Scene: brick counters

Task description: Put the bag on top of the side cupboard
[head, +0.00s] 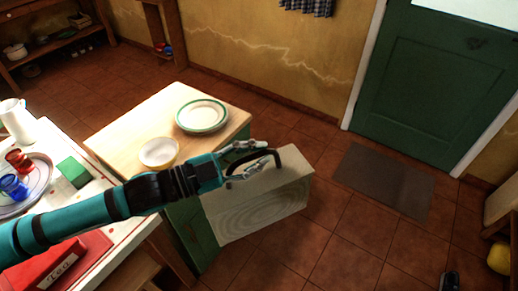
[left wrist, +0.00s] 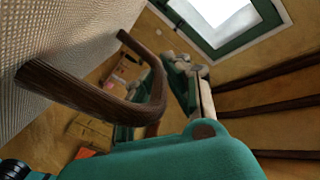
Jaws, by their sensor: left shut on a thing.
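The bag (head: 262,202) is cream and box-shaped, with rings on its side and a dark curved handle. My left gripper (head: 259,155) is shut on the handle, and the bag hangs below it. In the left wrist view the woven side of the bag (left wrist: 65,45) fills the left and the brown handle (left wrist: 85,92) runs toward a finger. The side cupboard (head: 118,131) is green with a pale wooden top. The bag is at its right side, overlapping its front corner in the picture; whether they touch I cannot tell. My right gripper is not seen.
A green-rimmed plate (head: 203,115) and a white bowl (head: 158,153) stand on the cupboard top; its left part is bare. A counter at left holds a pitcher (head: 16,120), a tray with cups, a green box (head: 73,172) and a red tin (head: 62,268).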

